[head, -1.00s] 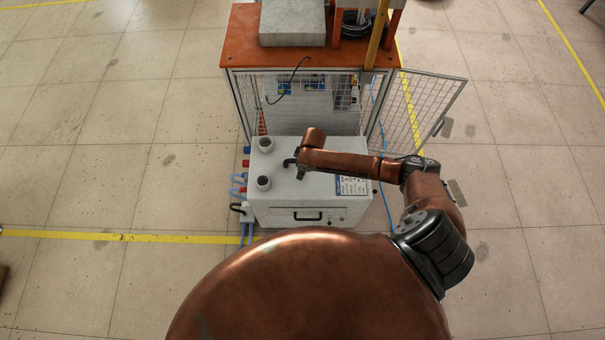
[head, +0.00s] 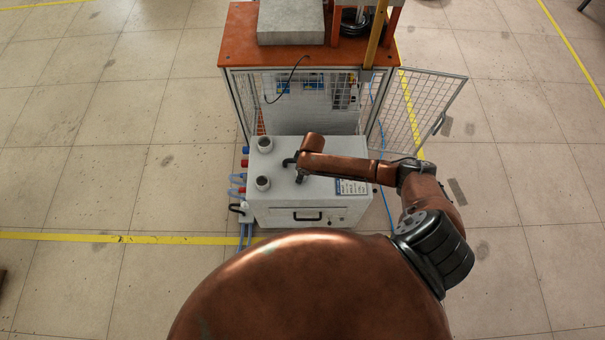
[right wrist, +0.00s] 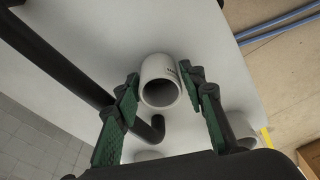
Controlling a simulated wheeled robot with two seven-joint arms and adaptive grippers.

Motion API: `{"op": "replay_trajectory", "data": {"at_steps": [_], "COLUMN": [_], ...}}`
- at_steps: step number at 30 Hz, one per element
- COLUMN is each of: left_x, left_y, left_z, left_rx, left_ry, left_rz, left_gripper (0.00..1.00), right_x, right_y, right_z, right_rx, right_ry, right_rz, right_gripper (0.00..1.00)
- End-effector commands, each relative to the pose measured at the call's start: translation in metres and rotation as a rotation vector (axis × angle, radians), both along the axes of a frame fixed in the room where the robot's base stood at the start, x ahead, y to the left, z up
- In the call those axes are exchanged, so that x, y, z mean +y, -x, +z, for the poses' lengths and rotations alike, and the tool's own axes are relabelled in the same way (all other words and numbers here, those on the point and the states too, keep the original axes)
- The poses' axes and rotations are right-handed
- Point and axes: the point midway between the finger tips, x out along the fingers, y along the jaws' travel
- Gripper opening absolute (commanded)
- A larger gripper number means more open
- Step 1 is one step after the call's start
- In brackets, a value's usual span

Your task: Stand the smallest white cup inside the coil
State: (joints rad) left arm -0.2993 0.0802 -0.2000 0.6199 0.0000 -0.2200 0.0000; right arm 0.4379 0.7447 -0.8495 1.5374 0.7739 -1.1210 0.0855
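Two white cups stand at the left of the white box's top in the head view: a rear cup (head: 264,144) and a front cup (head: 263,183). My right gripper (right wrist: 160,78) has a white cup (right wrist: 161,67) between its green-padded fingers in the right wrist view. The fingertips are very close to its sides; I cannot tell whether both touch. Its open end faces the camera. Its size against the others is unclear. My left gripper is not in view.
The white box (head: 330,216) stands before an orange-topped caged stand (head: 240,47). The stand's mesh door (head: 425,105) hangs open at the right. Two other pale round cups, at the bottom (right wrist: 150,155) and lower right (right wrist: 240,127), are partly hidden in the wrist view.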

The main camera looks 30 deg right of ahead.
Motion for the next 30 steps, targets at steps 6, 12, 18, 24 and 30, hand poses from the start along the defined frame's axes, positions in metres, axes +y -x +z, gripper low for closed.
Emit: {"op": "replay_trajectory", "data": {"at_steps": [6,12,18,24,30], "left_x": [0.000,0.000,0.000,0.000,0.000], "left_y": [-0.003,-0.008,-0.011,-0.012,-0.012], "left_z": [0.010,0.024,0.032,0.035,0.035], "left_rx": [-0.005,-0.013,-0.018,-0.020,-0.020], "left_ry": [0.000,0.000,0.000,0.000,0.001], "left_rz": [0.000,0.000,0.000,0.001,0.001], "left_gripper": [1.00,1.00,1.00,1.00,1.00], "right_x": [-0.002,-0.006,-0.009,-0.010,-0.011], "right_y": [0.002,0.007,0.012,0.014,0.015], "right_z": [0.028,0.071,0.105,0.120,0.121], "right_rx": [-0.003,-0.003,-0.003,0.000,0.000], "right_ry": [0.000,0.001,0.000,-0.001,0.000], "right_rz": [0.000,0.002,0.000,0.000,0.000], "right_gripper": [0.38,0.38,0.38,0.38,0.38]}}
